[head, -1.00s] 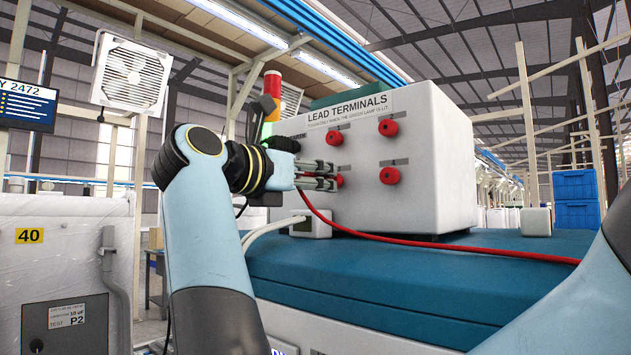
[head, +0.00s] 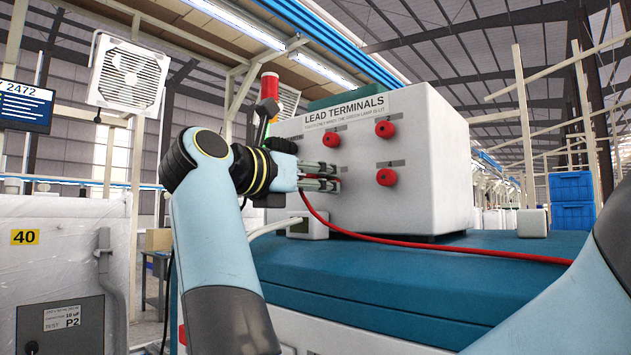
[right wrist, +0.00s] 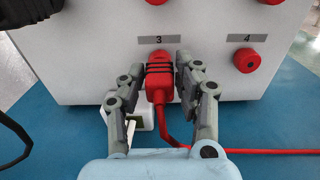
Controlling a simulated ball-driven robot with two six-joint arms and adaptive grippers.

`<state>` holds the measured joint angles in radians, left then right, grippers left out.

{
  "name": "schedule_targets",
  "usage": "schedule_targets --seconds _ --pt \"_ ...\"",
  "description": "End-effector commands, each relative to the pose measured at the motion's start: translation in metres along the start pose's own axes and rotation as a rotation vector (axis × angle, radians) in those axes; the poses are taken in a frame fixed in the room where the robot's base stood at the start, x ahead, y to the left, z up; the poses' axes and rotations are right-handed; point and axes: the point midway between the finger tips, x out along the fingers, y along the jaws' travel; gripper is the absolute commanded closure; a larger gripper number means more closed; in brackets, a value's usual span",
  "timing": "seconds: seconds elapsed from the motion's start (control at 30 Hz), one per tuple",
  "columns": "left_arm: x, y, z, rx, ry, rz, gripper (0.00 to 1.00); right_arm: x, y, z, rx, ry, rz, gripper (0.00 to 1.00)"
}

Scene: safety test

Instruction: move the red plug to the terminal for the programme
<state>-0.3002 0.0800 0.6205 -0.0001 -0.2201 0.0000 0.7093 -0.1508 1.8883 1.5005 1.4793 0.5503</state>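The red plug (right wrist: 160,82) is at terminal 3 on the white box's front face, its ribbed body below the number label. Its red lead (head: 430,245) hangs down and runs right across the blue top. My right gripper (head: 336,178) is at the box's face; in the right wrist view my right gripper (right wrist: 161,72) has its fingers close in on both sides of the plug. How deep the plug sits is hidden. Red terminal 4 (right wrist: 246,60) is to the right, with no lead on it. Two more red terminals (head: 332,139) (head: 385,129) are above. My left gripper is out of view.
The white box (head: 420,150) is labelled LEAD TERMINALS and stands on a blue top (head: 400,280). A signal tower (head: 270,86) with a red top section stands behind my right wrist. A small white block (head: 307,226) is below terminal 3. Blue crates (head: 572,200) are far right.

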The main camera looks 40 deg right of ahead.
Motion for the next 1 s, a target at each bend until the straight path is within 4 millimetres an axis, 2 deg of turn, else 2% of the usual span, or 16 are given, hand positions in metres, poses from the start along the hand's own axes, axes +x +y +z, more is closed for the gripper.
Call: schedule_targets --seconds 0.03,0.1,0.13,0.47,0.57,0.8,1.0 --pt "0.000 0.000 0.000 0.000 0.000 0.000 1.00 0.000 0.000 0.000 0.000 0.000 0.000 0.58" --pt "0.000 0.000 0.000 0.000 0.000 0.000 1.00 0.000 0.000 0.000 0.000 0.000 0.000 0.49" --pt "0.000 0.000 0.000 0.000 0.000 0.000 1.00 0.000 0.000 0.000 0.000 0.000 0.000 0.48" --pt "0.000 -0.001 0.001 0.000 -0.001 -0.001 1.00 0.000 0.000 0.006 0.003 0.000 0.000 0.48" --pt "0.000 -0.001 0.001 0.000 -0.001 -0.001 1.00 0.000 0.000 0.019 0.004 0.000 0.000 0.48" --pt "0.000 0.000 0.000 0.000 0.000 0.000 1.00 0.000 0.000 0.067 0.004 -0.001 0.000 0.48" --pt "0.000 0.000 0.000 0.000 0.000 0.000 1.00 0.000 0.000 0.093 0.002 -0.001 0.000 0.48"
